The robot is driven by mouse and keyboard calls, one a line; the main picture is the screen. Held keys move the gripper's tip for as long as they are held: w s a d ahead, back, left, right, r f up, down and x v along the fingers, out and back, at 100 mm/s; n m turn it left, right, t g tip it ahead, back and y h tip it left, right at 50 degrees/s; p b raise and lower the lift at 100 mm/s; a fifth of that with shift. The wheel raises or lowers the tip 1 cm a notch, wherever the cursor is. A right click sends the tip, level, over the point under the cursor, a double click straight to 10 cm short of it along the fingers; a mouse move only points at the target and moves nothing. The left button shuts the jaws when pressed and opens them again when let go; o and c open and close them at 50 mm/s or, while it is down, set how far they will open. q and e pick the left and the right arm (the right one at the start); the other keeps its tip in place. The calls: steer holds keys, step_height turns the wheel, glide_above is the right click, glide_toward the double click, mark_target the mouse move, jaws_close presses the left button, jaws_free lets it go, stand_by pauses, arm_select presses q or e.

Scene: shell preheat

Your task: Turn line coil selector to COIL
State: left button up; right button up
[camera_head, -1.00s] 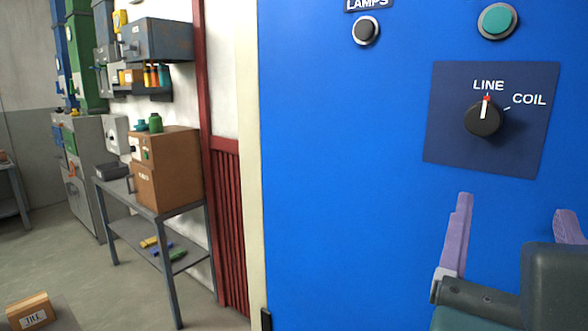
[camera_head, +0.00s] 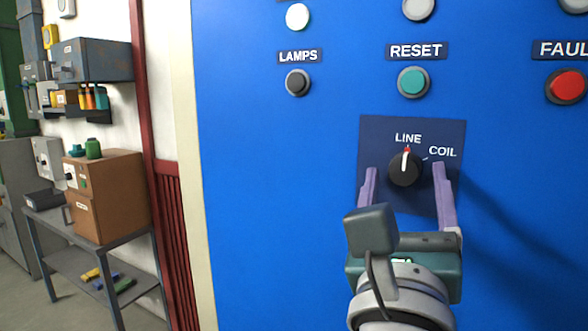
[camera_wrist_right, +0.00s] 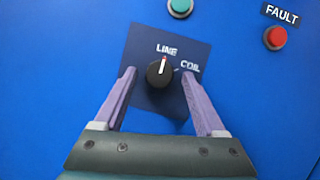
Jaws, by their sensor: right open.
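The line coil selector (camera_head: 405,170) is a black round knob on a dark blue plate (camera_head: 447,128) on the blue panel. Its white pointer and red tip aim up at LINE; COIL is marked to the upper right. My right gripper (camera_head: 404,176) is open, its two purple fingers either side of the knob, with a gap on each side. In the right wrist view the knob (camera_wrist_right: 160,73) shows between and slightly beyond the fingertips (camera_wrist_right: 158,72). Whether the fingertips reach the knob's depth is hard to tell. My left gripper is not in view.
Above the plate are the green RESET button (camera_head: 413,82), the black LAMPS button (camera_head: 298,82) and the red FAULT button (camera_head: 567,86). The panel is bare left of the plate. A grey table (camera_head: 75,240) with a brown box (camera_head: 105,195) stands far left.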

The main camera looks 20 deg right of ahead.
steer(key=shift+c, duration=0.2)
jaws_close()
stand_by(0.3)
steer(key=shift+f+m+h+b, duration=0.2)
steer(key=shift+m+h+b, duration=0.1)
steer(key=shift+m+b, duration=0.7)
steer(key=m+g+h+b, duration=0.1)
steer(key=m+g+b, duration=0.1)
steer(key=m+b, duration=0.2)
steer(key=m+g+h+b, duration=0.1)
steer(key=m+g+b, duration=0.1)
steer(key=m+b, duration=0.2)
steer(key=m+g+h+b, duration=0.1)
steer(key=m+g+b, duration=0.1)
steer(key=m+b, duration=0.2)
steer(key=shift+w+a+r+m+h, duration=0.1)
steer(key=shift+w+a+m+h, duration=0.3)
steer(key=shift+m, duration=0.2)
steer(key=shift+r+m+g+b, duration=0.25)
steer(key=shift+m+g+b, duration=0.45)
steer(key=shift+m+b, duration=0.5)
